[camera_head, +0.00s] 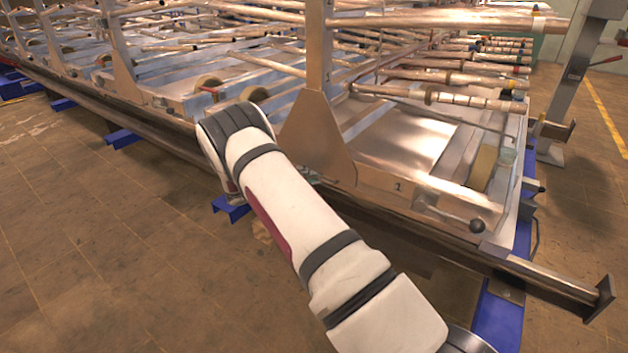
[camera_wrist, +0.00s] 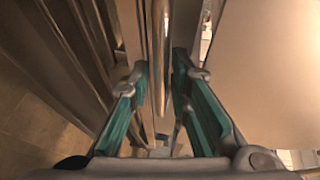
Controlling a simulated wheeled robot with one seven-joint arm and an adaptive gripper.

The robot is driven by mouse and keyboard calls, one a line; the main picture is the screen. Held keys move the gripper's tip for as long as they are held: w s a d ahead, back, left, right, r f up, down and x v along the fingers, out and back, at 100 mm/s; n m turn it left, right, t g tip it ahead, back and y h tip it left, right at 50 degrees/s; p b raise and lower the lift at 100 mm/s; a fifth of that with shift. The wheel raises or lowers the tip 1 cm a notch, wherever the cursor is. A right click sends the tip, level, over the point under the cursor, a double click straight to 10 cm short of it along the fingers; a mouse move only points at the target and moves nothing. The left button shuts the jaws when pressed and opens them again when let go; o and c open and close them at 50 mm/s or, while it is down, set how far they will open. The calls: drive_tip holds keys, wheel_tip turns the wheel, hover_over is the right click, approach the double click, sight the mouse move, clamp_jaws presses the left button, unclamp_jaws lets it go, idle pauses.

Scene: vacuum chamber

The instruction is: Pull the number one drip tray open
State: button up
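The number one drip tray (camera_head: 400,140) is a wide flat metal tray, its front panel marked "1" in the head view. Gaps show between both pads and the bar. I cannot tell for sure which part of the tray or frame this bar is. In the head view my arm hides my gripper beside the tray front.
A triangular metal post (camera_head: 318,140) rises at the tray's left. A long dark rail (camera_head: 400,225) runs below the front, with a protruding end (camera_head: 560,285) at right. Copper-coloured rods (camera_head: 440,97) hang above the tray. The tiled floor (camera_head: 120,250) in front is clear.

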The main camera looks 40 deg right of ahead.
drive_tip(key=shift+d, duration=0.3)
clamp_jaws()
drive_tip(key=shift+a, duration=0.1)
drive_tip(key=s+a+p, duration=0.2)
drive_tip(key=s+a, duration=0.1)
drive_tip(key=a, duration=0.7)
drive_tip(key=s+a+p, duration=0.2)
drive_tip(key=s+a, duration=0.2)
drive_tip(key=a, duration=0.6)
drive_tip(key=s+a+p, duration=0.2)
drive_tip(key=s+a, duration=0.2)
drive_tip(key=a, duration=0.6)
drive_tip(key=shift+p, duration=0.35)
unclamp_jaws()
